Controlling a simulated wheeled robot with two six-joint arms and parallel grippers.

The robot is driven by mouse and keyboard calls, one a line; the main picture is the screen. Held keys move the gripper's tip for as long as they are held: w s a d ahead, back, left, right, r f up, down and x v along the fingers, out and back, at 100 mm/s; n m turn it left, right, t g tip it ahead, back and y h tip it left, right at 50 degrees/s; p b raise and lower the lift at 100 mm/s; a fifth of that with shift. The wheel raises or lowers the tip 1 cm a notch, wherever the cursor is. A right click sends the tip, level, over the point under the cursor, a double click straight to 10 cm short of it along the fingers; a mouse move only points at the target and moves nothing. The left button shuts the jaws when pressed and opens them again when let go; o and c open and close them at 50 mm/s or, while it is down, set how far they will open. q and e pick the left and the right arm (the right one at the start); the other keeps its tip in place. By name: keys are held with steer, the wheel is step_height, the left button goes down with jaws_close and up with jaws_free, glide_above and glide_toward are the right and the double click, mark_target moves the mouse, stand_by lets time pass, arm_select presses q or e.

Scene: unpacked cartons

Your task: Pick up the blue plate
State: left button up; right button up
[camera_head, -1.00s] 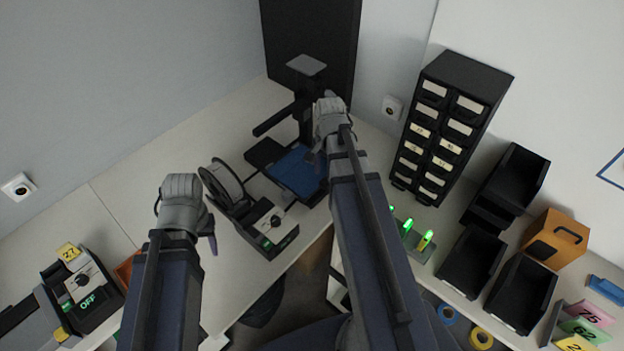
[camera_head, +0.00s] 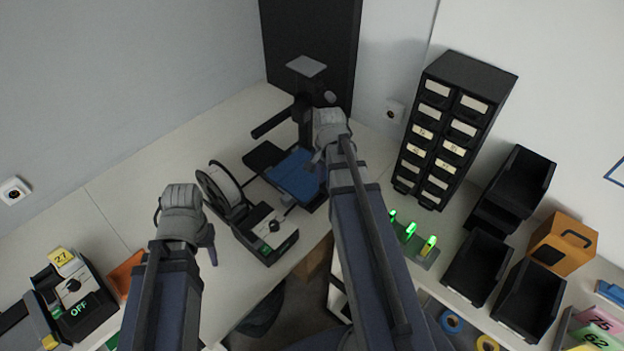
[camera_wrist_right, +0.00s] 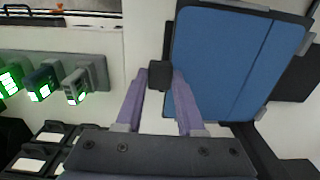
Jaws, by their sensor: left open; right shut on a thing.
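The blue plate (camera_head: 294,175) is at the dark printer-like machine at the back of the table. In the right wrist view the plate (camera_wrist_right: 225,60) fills the upper right, with a small dark tab (camera_wrist_right: 160,74) at its left edge. My right gripper (camera_wrist_right: 160,84) is shut on this tab, one purple finger on each side. In the head view my right gripper (camera_head: 319,160) is at the plate's right edge, and its wrist hides part of the machine. My left gripper (camera_head: 209,245) is open and empty over the table, left of the spool.
The machine's column (camera_head: 304,122) stands just behind the plate. A filament spool (camera_head: 223,187) and a control box (camera_head: 267,233) stand to the left and front. A drawer cabinet (camera_head: 453,130) and green-lit devices (camera_head: 417,242) are to the right. The table at back left is clear.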

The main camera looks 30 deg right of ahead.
jaws_close()
steer(key=shift+r, duration=0.15)
step_height(320, 180, up, 10)
steer(key=p, duration=1)
steer(key=shift+f, duration=0.2)
